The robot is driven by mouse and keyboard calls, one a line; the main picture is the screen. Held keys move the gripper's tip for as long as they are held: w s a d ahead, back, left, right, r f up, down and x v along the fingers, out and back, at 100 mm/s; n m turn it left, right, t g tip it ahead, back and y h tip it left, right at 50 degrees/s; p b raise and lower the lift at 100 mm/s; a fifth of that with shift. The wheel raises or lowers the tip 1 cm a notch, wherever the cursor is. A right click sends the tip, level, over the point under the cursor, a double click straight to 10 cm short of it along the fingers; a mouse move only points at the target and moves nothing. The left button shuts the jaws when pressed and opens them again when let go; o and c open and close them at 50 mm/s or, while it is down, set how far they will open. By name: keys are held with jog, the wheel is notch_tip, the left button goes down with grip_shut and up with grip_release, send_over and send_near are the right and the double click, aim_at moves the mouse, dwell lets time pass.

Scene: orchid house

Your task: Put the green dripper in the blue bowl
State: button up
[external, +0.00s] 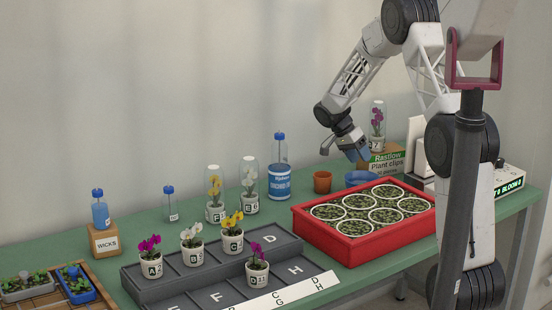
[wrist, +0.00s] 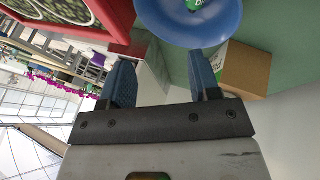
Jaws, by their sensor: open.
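The blue bowl (external: 356,180) stands on the green table behind the red tray, partly hidden by the tray. In the wrist view the bowl (wrist: 170,28) is at the top, cut off by the picture edge. A small green thing with a pale mark, which looks like the green dripper (wrist: 193,4), shows inside the bowl, also cut off. My gripper (external: 359,156) is just above the bowl in the external view. In the wrist view my gripper (wrist: 160,62) has its two blue fingers apart with nothing between them. The dripper cannot be made out in the external view.
The red tray (external: 357,250) of round pots lies in front of the bowl. A terracotta pot (external: 322,182) stands left of the bowl, and a Plant clips box (external: 392,162) stands behind it at right. Orchids, bottles and a dark stepped rack (external: 190,275) fill the left.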

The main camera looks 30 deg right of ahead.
dwell(0.4)
jog(key=s+a+r+n+t+y, duration=0.3)
jog(key=s+a+r+n, duration=0.5)
jog(key=s+a+r, duration=1)
jog(key=s+a+n+t, duration=0.1)
jog(key=s+a+n, duration=0.2)
jog(key=s, duration=0.6)
jog(key=s+a+r+n+t+y, duration=0.1)
jog(key=s+a+n, duration=0.2)
jog(key=s, duration=0.6)
jog(key=s+a+n+t, duration=0.2)
jog(key=s+a, duration=0.3)
jog(key=s, duration=0.3)
jog(key=shift+s+a+r+n+y, duration=0.3)
jog(key=shift+s+n, duration=0.1)
